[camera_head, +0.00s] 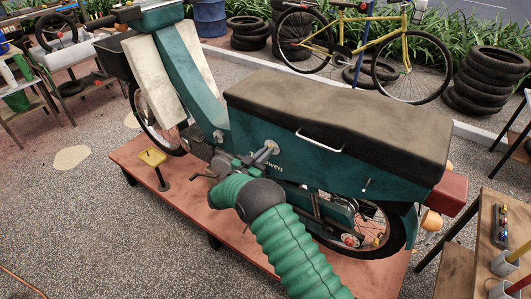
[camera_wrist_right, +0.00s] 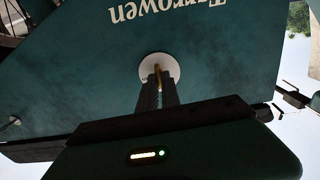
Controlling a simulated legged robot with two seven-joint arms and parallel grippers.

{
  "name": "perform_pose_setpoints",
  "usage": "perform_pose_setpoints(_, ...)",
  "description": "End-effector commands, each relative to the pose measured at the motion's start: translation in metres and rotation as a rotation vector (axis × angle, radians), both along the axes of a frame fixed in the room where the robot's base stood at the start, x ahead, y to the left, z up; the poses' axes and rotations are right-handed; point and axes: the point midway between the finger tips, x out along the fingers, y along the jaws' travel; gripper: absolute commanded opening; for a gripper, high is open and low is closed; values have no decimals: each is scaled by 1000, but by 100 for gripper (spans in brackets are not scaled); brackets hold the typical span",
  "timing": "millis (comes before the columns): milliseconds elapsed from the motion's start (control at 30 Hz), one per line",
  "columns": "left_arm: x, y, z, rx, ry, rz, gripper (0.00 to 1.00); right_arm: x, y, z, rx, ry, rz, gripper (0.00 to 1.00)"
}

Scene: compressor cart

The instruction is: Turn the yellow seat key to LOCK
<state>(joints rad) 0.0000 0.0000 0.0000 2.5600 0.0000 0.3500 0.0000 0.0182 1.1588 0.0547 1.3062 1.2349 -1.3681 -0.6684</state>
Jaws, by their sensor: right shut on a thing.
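The yellow seat key (camera_wrist_right: 158,74) shows in the right wrist view as a thin strip in front of a round white plate (camera_wrist_right: 172,64) on the green side panel (camera_wrist_right: 95,75). The two dark fingers of my right gripper (camera_wrist_right: 157,88) are shut on the key, pointing straight at the panel. In the head view my right gripper (camera_head: 268,150) is at the moped's green side panel (camera_head: 300,133), below the front of the black seat (camera_head: 345,112). The key cannot be made out there. No LOCK mark is readable. My left gripper is not in view.
The moped stands on a reddish platform (camera_head: 128,158). A wooden bench (camera_head: 490,220) with cups is at the right. Tyres (camera_head: 490,80) and a yellow bicycle (camera_head: 400,50) stand behind. Gravel floor at the left is mostly clear.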

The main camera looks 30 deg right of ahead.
Motion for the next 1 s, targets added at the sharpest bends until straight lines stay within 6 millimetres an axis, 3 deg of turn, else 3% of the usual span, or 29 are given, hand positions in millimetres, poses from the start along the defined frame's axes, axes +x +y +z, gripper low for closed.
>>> perform_pose_setpoints(133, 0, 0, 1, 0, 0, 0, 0, 2, -2, 7, -10, -10, 1, 0)
perform_pose_setpoints(200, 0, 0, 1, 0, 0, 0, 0, 2, -2, 7, -10, -10, 2, 14)
perform_pose_setpoints(333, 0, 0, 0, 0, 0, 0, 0, 2, -1, 5, -7, -7, 1, 29)
perform_pose_setpoints(667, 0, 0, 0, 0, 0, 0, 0, 0, 3, 2, -2, -4, 2, 29)
perform_pose_setpoints(767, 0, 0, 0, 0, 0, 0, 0, -5, 16, 2, -1, -5, 3, 29)
perform_pose_setpoints(1000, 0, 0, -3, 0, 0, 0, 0, -30, 77, 0, -1, -3, 6, 29)
